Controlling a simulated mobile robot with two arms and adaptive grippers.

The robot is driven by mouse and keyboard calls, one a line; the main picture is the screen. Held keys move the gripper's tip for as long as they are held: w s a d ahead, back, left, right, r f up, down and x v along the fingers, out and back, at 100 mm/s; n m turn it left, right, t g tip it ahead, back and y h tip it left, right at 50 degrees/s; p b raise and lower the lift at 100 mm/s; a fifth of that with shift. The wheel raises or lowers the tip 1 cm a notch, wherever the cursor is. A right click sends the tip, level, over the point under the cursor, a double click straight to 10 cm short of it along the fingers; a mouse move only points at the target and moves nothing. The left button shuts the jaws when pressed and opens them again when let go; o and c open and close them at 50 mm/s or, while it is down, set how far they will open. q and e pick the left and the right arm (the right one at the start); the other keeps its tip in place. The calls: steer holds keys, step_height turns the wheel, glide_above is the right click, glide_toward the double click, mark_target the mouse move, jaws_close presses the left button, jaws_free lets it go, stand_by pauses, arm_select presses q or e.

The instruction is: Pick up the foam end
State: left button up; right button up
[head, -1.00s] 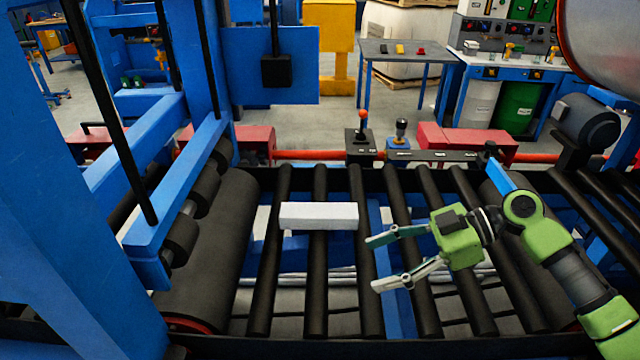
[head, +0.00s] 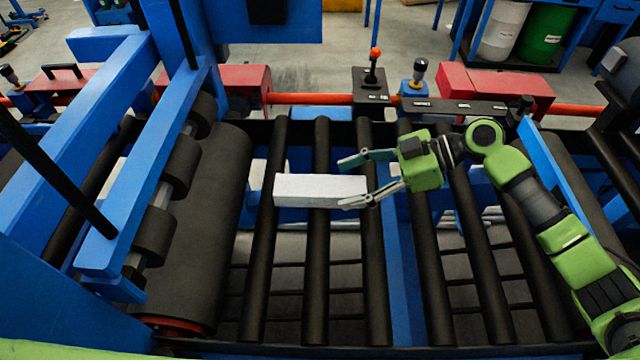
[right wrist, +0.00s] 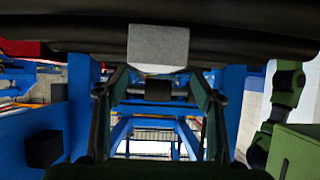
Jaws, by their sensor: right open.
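The foam end is a white rectangular block (head: 315,189) lying across the black rollers in the head view. Its end face also shows at the top middle of the right wrist view (right wrist: 158,46). My right gripper (head: 345,182) is open, with its fingers pointing left at the block's right end. In the head view one finger shows beyond the block's end and the other overlaps its near right corner. I cannot tell whether they touch it. In the right wrist view the fingers stand apart (right wrist: 160,82). My left gripper is not in view.
Black rollers (head: 262,270) run across the conveyor, with gaps between them. A blue frame with a large dark roller (head: 205,235) stands at the left. Behind are a red rail (head: 310,99), a red-knobbed lever (head: 374,65) and red boxes (head: 497,82).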

mark_target(329, 185)
steer(key=shift+x, duration=0.85)
steer(key=shift+w+a+f+p, duration=0.1)
steer(key=shift+w+a+p, duration=0.1)
steer(key=shift+a+p, duration=0.1)
steer(key=p+x, duration=0.2)
steer(key=x, duration=0.2)
steer(key=shift+w+a, duration=0.1)
steer(key=shift+a, duration=0.15)
steer(key=shift+a+f, duration=0.1)
steer(key=shift+a, duration=0.05)
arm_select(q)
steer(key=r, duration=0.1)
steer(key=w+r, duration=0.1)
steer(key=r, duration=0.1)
arm_select(e)
steer(key=c, duration=1.2)
